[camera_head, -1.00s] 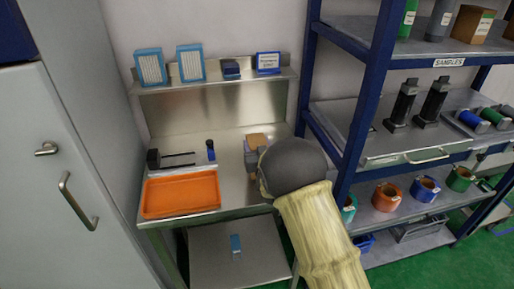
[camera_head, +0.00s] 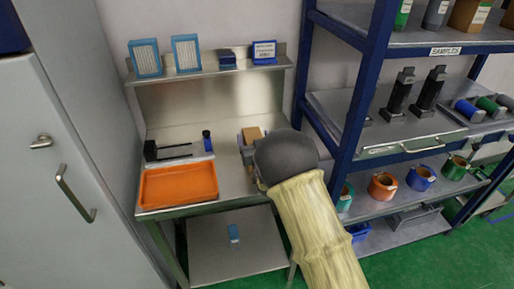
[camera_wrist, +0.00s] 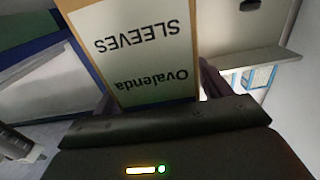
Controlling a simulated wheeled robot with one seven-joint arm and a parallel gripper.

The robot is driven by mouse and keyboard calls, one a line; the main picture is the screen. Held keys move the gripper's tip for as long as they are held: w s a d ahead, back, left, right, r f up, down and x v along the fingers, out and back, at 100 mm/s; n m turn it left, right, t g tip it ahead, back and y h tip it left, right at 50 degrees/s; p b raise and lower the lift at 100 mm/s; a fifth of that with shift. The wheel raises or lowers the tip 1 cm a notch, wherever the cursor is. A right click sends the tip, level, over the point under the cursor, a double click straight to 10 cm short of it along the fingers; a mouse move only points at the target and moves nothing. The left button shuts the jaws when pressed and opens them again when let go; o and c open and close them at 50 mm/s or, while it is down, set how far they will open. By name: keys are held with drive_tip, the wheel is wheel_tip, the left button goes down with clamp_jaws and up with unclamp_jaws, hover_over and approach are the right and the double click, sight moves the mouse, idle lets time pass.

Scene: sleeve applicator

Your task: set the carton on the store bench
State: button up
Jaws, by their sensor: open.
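The carton (camera_wrist: 140,50) is a brown box with a pale label reading "Ovalenda SLEEVES", upside down in the wrist view. In the head view its brown top (camera_head: 252,133) shows at the right part of the steel bench (camera_head: 225,182), beyond my wrist. My gripper (camera_wrist: 160,88) is open, with a finger on each side of the carton. In the head view my gripper (camera_head: 246,146) is mostly hidden behind my dark wrist. The carton's base is hidden, so its contact with the bench cannot be seen.
An orange tray (camera_head: 178,203) lies at the bench's front left. A dark forked tool (camera_head: 165,150) and a small blue-capped bottle (camera_head: 207,141) stand behind it. A blue rack (camera_head: 350,140) of samples and spools is close on the right. A grey cabinet (camera_head: 60,130) stands left.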

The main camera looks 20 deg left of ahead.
drive_tip(key=b+v, duration=0.3)
drive_tip(key=v, duration=0.9)
drive_tip(key=shift+s, duration=0.1)
idle(0.4)
